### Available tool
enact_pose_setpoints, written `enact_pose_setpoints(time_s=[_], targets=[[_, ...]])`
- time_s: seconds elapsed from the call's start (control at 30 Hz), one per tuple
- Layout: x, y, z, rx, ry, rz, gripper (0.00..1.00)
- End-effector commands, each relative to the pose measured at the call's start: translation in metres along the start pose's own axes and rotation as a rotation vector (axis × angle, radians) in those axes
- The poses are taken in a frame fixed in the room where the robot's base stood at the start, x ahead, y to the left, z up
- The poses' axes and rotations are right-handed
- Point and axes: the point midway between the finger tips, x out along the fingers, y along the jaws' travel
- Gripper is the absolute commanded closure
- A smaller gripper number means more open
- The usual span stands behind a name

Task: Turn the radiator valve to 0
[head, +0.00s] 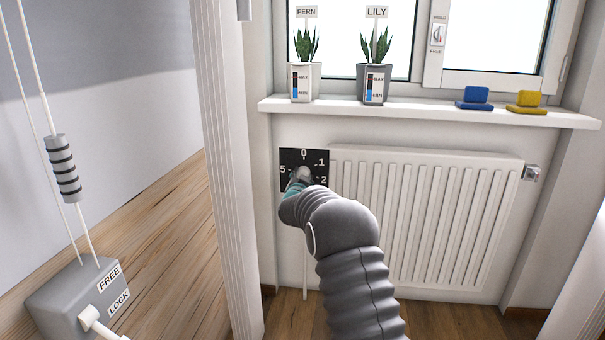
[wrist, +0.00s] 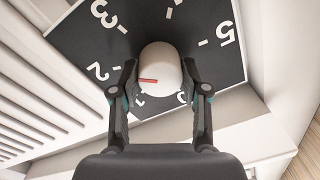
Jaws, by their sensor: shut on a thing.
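The radiator valve is a white knob (wrist: 161,66) with a red mark on it, set in front of a black dial plate (head: 287,156) left of the radiator (head: 430,215). In the head view the plate shows 0 at the top, with 1, 2 and 5 also readable. The red mark points left, roughly toward the 2. My gripper (wrist: 160,68) is shut on the knob, one finger on each side. In the head view my gripper (head: 299,182) mostly covers the knob.
A windowsill (head: 420,110) above carries a FERN pot (head: 301,95), a LILY pot (head: 373,98), and blue (head: 475,98) and yellow (head: 526,101) objects. A white post (head: 226,150) stands close left of the dial. A grey FREE/LOCK box (head: 75,295) is at lower left.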

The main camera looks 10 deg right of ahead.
Motion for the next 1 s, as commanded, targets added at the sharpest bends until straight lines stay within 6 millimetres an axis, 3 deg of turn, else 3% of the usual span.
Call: enact_pose_setpoints(time_s=[1.0], targets=[[-0.0001, -0.0014, -0.0014, -0.962, -0.042, -0.005, 0.89]])
